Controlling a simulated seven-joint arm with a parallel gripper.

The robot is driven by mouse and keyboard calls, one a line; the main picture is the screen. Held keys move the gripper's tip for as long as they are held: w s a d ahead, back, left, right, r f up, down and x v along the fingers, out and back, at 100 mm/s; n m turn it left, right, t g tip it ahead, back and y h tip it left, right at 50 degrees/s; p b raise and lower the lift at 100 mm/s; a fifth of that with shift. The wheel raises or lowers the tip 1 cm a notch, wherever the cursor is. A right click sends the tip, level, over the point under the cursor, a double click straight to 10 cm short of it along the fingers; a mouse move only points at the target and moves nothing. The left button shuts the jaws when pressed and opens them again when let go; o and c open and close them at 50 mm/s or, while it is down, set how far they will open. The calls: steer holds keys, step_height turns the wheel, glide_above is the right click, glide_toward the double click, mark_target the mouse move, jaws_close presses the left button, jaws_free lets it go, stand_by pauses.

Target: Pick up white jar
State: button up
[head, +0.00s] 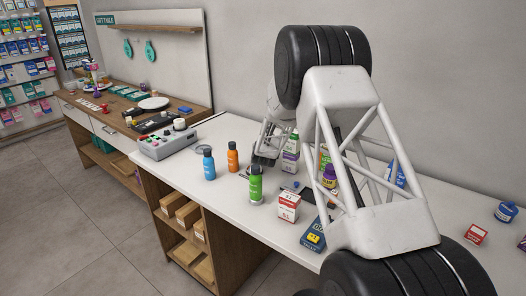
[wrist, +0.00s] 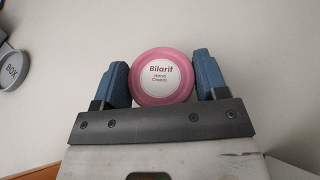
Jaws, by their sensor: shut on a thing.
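In the wrist view, a round jar (wrist: 162,92) shows its pink lid with a white label reading "Bilarif Hand Cream". Its side is not visible from above, so I cannot confirm a white body. My gripper (wrist: 162,65) has its blue fingers on the left and right of the jar and is shut on it. In the head view my gripper (head: 263,160) is low over the white counter, behind the green bottle. The jar cannot be made out there. I cannot tell whether the jar touches the counter.
Near my gripper on the counter (head: 225,145) stand a green bottle (head: 256,184), an orange bottle (head: 232,157), a blue bottle (head: 209,163) and a red-white box (head: 288,207). A grey round thing marked "BOX" (wrist: 12,71) is at the wrist view's left edge.

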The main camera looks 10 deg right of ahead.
steer(key=shift+r, duration=5)
